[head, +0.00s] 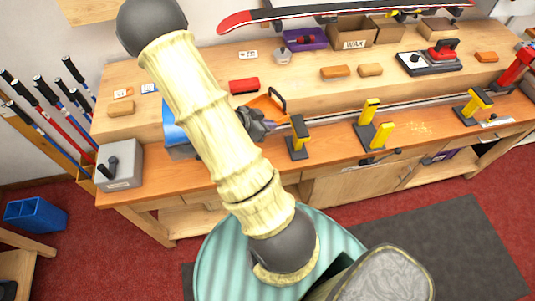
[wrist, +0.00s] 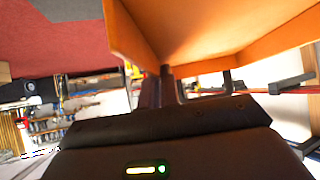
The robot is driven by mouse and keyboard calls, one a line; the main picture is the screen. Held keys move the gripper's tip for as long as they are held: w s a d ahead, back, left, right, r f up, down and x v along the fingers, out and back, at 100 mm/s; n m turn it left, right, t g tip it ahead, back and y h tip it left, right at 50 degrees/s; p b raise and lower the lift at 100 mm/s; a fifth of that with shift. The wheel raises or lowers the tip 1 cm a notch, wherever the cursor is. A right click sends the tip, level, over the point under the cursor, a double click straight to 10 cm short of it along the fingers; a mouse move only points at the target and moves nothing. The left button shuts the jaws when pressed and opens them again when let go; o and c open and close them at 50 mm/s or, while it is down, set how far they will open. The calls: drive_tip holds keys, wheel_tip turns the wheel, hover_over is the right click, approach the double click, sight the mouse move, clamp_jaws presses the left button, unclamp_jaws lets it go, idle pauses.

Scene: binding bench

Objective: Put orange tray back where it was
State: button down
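The orange tray (head: 266,106) shows in the head view just beyond my gripper (head: 264,126), over the middle of the bench, partly hidden by my arm. A dark handle-like loop stands at its right side. In the wrist view the orange tray (wrist: 205,30) fills the upper middle, tilted in the picture. My gripper's dark fingers (wrist: 163,85) are close together at the tray's lower corner and appear shut on its wall. The exact contact is hard to see. I cannot tell whether the tray touches the bench.
A blue item (head: 172,132) is partly behind my arm. A grey box (head: 119,166) stands at the bench's left end. Yellow-topped clamps (head: 298,138) line the front right. A red block (head: 244,86), purple tray (head: 305,40) and wax box (head: 352,32) sit on the raised shelf.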

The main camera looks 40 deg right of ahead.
wheel_tip(320, 180, down, 14)
drive_tip(key=b, duration=1)
drive_tip(key=shift+f+b, duration=0.15)
drive_tip(key=shift+b, duration=0.2)
wheel_tip(320, 180, down, 7)
drive_tip(key=b, duration=0.7)
drive_tip(key=shift+f+b, duration=0.4)
drive_tip(key=c, duration=1.6)
unclamp_jaws()
drive_tip(key=shift+o, duration=0.2)
drive_tip(key=p+v, duration=0.2)
drive_tip(key=v, duration=1)
drive_tip(key=shift+p, duration=0.3)
